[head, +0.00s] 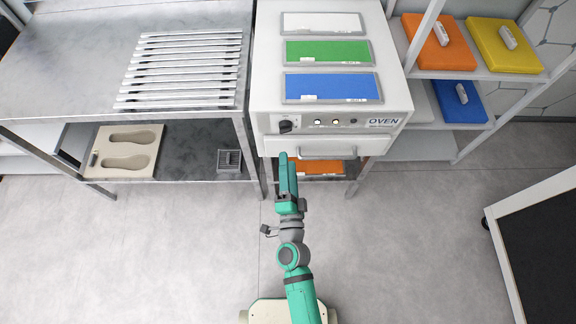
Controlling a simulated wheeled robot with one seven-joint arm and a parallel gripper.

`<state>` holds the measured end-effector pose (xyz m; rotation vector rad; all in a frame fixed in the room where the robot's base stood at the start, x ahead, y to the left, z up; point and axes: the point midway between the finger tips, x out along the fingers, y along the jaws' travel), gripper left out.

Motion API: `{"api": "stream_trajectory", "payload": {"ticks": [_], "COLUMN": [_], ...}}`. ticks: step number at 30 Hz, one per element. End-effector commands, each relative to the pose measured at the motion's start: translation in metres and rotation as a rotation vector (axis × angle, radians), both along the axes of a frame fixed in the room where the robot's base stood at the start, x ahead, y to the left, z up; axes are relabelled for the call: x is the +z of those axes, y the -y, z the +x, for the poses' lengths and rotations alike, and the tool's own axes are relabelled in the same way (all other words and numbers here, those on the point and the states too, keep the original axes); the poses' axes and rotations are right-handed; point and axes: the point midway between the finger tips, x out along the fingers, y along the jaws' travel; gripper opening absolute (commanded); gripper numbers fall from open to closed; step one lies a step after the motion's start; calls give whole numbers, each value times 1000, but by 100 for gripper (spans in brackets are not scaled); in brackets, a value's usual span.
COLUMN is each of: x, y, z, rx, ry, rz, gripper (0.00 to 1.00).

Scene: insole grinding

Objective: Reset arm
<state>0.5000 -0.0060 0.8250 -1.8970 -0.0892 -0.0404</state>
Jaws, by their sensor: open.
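My gripper (287,165) is at the end of my green arm, in the middle of the head view. Its fingers point away from my base, toward the oven front. They overlap the left part of the oven's lower front in the picture, left of the drawer handle. Nothing shows between the fingers, which look nearly in line from this angle. Whether they touch the oven (265,100) cannot be told. The arm stretches forward from my base at the bottom of the view.
White, green and blue trays lie on the oven. A metal table (60,60) with a slatted rack (185,70) stands left, an insole mould (124,150) below it. Shelves with orange (437,50), yellow (503,45) and blue boxes stand right. A dark-topped cart (545,250) is lower right. Floor between is clear.

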Motion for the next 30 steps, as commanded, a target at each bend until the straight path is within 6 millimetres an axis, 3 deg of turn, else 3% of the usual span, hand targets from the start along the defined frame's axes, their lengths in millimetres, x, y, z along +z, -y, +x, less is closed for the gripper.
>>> {"api": "stream_trajectory", "payload": {"ticks": [12, 16, 20, 30], "x": [0, -2, -5, 4], "y": [0, 3, 12, 16], "z": [0, -12, -46, -164], "rx": [0, -5, -15, -12], "ry": [-1, -8, -31, -121], "rz": [-1, -49, -194, -711], "gripper": [51, 51, 51, 51]}}
